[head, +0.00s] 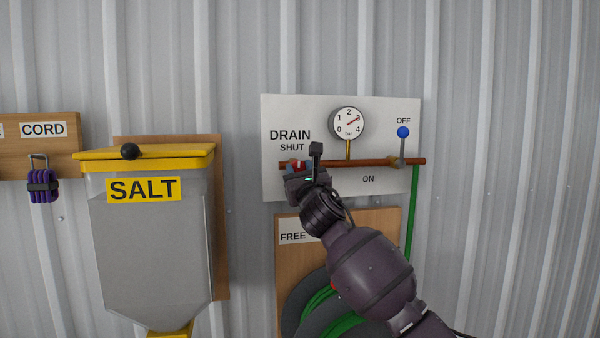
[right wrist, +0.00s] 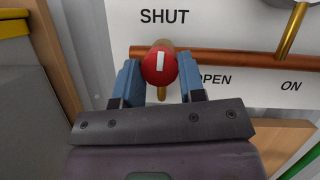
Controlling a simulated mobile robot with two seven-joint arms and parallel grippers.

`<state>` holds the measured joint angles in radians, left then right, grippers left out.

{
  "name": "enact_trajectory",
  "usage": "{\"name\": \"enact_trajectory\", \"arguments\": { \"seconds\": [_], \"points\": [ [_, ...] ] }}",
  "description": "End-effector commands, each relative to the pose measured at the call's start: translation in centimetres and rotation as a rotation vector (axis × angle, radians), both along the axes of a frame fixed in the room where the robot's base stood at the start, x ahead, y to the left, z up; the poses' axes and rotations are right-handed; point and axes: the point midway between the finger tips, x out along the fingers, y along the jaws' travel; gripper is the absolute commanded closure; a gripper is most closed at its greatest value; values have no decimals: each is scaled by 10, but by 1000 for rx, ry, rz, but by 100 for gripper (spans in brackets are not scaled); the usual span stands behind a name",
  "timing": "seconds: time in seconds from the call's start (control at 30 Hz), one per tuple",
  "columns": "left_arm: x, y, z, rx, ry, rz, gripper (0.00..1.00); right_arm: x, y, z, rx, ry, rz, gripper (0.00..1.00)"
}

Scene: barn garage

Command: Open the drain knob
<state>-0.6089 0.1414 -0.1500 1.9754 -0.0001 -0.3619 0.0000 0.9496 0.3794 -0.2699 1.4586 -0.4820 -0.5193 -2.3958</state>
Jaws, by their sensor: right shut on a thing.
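The drain knob (right wrist: 159,67) is round and red with a white mark on its face, in the right wrist view. The mark stands upright, towards the word SHUT. The knob sits on a copper pipe (right wrist: 225,59) on a white panel. My right gripper (right wrist: 159,76) has its blue fingers on either side of the knob and is shut on it. In the head view my right gripper (head: 298,168) covers most of the knob, below the DRAIN and SHUT labels. The word OPEN is partly hidden by a finger in the wrist view. My left gripper is not in view.
A round gauge (head: 347,122) and a blue-tipped lever (head: 403,133), pointing up to OFF, are on the same panel (head: 380,107). A salt bin (head: 152,240) stands at left. A hose reel board (head: 383,222) is below. A cord (head: 43,186) hangs far left.

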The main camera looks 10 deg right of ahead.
Motion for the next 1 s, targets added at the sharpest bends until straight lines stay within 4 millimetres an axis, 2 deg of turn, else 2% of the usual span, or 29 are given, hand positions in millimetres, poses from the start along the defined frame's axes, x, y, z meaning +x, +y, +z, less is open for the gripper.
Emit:
{"name": "enact_trajectory", "arguments": {
  "seconds": [0.27, 1.0],
  "points": [
    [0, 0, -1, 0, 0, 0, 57, 0, 2, -1, 203, 0, 1, 87],
    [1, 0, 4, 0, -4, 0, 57, 0, 6, 1, 910, -1, 0, 87]
  ]
}}
